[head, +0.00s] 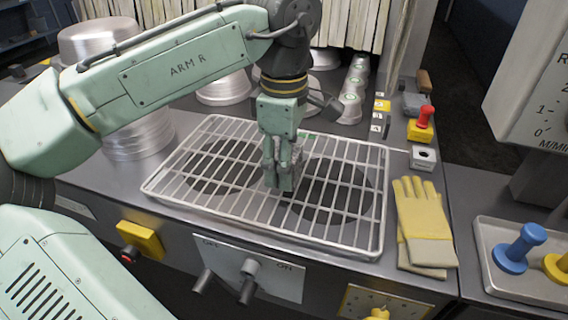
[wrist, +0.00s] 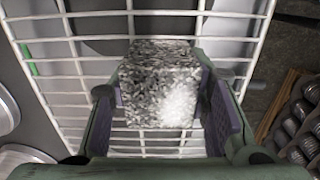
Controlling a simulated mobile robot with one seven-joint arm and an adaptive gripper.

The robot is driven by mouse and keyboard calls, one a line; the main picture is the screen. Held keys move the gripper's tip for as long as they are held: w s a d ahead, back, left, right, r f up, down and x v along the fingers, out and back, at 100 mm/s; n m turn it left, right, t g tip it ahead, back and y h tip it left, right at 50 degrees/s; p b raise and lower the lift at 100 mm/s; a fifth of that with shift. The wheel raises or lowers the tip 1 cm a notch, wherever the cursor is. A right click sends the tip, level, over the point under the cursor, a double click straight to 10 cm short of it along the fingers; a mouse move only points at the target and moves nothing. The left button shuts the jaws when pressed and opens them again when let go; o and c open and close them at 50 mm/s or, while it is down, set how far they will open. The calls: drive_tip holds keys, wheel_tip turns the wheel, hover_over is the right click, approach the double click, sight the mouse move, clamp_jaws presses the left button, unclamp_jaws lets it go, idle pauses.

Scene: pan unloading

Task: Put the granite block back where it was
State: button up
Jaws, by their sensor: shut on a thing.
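The granite block (wrist: 158,88) is a speckled grey-and-white cube between my gripper's two fingers in the wrist view. My gripper (head: 283,180) is shut on it, pointing down over the white wire rack (head: 160,188). In the head view the block is mostly hidden by the fingers; a speckled bit shows beside them (head: 297,155). I cannot tell whether the block touches the rack's wires or is held just above them. The rack lies over two dark round openings (head: 330,190) in the steel worktop.
Stacked metal pans (head: 138,135) stand at the left and back. Upturned metal cups (head: 352,92) stand behind the rack. Yellow gloves (head: 425,222) and a red-knobbed yellow block (head: 421,124) lie to the right. A tray (head: 488,262) with blue and yellow knobbed pieces is at far right.

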drive_tip(key=c, duration=0.7)
drive_tip(key=shift+r, duration=0.15)
